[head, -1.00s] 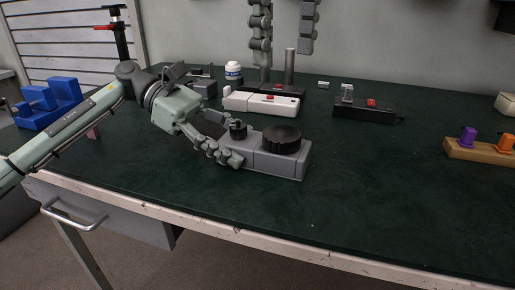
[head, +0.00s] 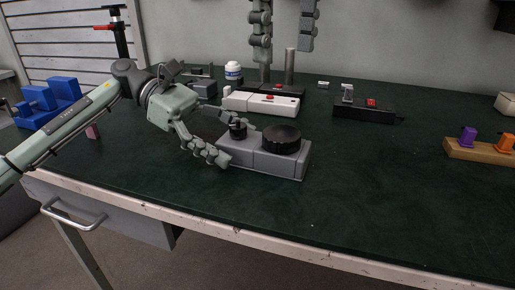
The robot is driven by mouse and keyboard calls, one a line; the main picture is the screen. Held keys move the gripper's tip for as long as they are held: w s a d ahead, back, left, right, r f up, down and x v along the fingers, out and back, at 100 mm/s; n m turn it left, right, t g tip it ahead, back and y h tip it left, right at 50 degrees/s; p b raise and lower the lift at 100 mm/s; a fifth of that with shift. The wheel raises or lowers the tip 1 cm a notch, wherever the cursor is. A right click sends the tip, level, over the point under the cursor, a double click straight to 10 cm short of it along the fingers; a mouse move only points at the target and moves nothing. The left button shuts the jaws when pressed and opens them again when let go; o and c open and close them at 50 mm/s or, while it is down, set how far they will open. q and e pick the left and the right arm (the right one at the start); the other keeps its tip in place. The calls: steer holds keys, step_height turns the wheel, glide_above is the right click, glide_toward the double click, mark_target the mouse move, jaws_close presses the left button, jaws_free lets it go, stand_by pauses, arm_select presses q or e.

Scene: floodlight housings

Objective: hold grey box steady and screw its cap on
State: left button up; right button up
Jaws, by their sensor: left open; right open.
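The grey box (head: 266,161) lies on the dark green table top near its front edge. A large black round cap (head: 281,138) sits on its right part, and a smaller black knob (head: 238,130) stands at its left end. I cannot tell whether the large cap is seated or loose. My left gripper (head: 240,144) is open at the left end of the box, one finger on the far side and one on the near side. I cannot tell whether the fingers touch it. My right gripper is not in view.
Behind the box are a white unit with a red button (head: 262,103), a white bottle (head: 233,71) and a black unit (head: 364,109). Blue blocks (head: 48,104) stand at left. A wooden base (head: 479,151) with purple and orange pieces is at right. The table's front right is clear.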

arm_select(q)
steer(key=v, duration=1)
steer(key=shift+w+a+r, duration=0.15)
steer(key=shift+a, duration=0.1)
steer(key=shift+a+r, duration=0.1)
steer(key=shift+a, duration=0.15)
